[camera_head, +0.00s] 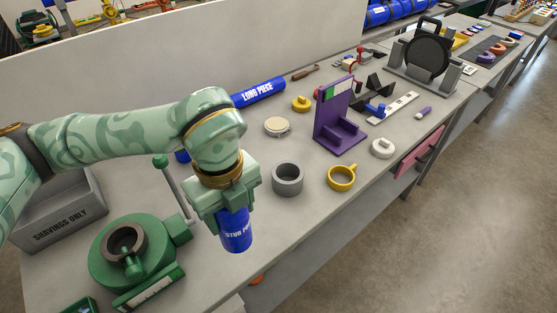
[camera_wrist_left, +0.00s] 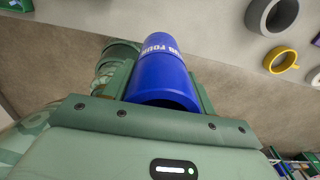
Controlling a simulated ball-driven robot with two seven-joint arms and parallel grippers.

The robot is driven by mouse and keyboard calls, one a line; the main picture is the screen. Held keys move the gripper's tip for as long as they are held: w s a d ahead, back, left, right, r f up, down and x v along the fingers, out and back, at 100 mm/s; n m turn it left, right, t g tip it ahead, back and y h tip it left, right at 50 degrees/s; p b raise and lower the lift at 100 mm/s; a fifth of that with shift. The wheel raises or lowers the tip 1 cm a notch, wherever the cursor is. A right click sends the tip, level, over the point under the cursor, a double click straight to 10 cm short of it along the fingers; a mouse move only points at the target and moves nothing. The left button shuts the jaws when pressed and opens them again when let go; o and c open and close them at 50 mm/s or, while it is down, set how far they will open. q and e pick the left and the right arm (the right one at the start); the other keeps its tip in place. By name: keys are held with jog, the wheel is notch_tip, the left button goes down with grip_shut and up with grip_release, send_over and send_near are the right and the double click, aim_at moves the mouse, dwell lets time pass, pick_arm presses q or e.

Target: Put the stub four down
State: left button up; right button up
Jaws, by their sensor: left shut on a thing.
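The stub four (camera_head: 236,232) is a short blue pipe piece with white lettering, partly hidden by the fingers. My left gripper (camera_head: 232,208) is shut on it and points down, near the front edge of the bench (camera_head: 290,222). The stub also shows in the left wrist view (camera_wrist_left: 162,80), between the finger sides of my left gripper (camera_wrist_left: 160,95). Whether its lower end touches anything cannot be told. My right gripper is not in view.
A green clamp machine (camera_head: 105,262) with a lever stands left of the stub. A grey ring (camera_head: 287,180) and a yellow ring with a handle (camera_head: 341,178) are to its right. A purple stand (camera_head: 338,122), the long blue pipe (camera_head: 258,93) and a grey shavings bin (camera_head: 62,228) are farther off.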

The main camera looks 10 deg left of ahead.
pick_arm(q)
jog(key=w+d+f+b, duration=0.1)
jog(key=w+d+f, duration=0.1)
jog(key=w+f, duration=1)
jog(key=shift+f, duration=0.1)
jog(key=shift+s+f, duration=0.1)
jog(key=shift+f, duration=0.05)
jog(key=o, duration=1.4)
notch_tip(320, 180, up, 12)
jog(key=shift+r+p, duration=0.2)
jog(key=shift+p, duration=0.2)
